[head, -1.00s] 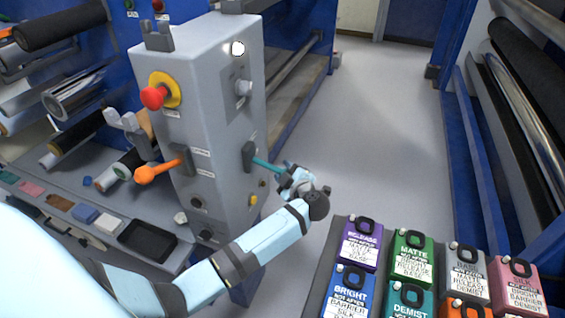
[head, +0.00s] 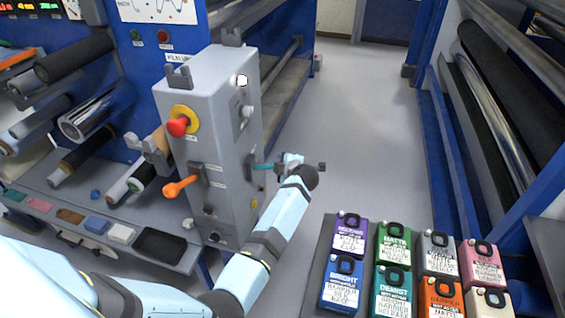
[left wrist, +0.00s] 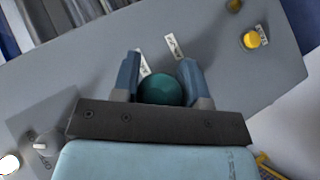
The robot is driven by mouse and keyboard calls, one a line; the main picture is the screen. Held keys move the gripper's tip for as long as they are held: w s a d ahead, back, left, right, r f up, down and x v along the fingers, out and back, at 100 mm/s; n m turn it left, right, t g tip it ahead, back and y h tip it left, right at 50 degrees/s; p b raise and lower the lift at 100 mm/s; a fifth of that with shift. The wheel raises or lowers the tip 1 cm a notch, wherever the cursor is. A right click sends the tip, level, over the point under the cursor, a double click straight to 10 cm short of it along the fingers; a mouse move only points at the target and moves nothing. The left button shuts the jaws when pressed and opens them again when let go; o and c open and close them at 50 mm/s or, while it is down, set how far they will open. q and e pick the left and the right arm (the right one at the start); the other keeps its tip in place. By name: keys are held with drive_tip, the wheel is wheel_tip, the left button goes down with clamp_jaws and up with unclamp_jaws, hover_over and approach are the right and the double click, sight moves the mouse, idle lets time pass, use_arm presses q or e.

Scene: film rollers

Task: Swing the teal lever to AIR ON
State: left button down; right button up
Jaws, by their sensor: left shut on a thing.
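The teal lever (head: 263,167) sticks out from the right face of the grey control box (head: 228,95), about level in the head view. My left gripper (head: 286,163) is at its outer end, shut on it. In the left wrist view, the round teal end of the lever (left wrist: 160,91) sits between the two fingers of my left gripper (left wrist: 160,82). Small white labels (left wrist: 174,47) show on the box face behind the lever, too small to read. My right gripper is not in view.
The box also carries a red knob (head: 177,127) on yellow, an orange lever (head: 180,187) and a yellow button (left wrist: 256,39). Several labelled containers, such as the blue one (head: 342,284), stand at the lower right. The floor (head: 345,130) behind is clear.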

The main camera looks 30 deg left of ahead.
use_arm(q)
drive_tip(key=shift+w+a+r+p, duration=0.1)
drive_tip(key=shift+a+r+p, duration=0.15)
drive_tip(key=shift+r, duration=0.35)
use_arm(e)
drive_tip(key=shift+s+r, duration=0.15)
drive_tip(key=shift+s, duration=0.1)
use_arm(q)
drive_tip(key=c, duration=0.7)
unclamp_jaws()
drive_tip(key=shift+f, duration=0.1)
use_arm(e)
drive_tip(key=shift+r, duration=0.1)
use_arm(q)
drive_tip(key=shift+d, duration=0.1)
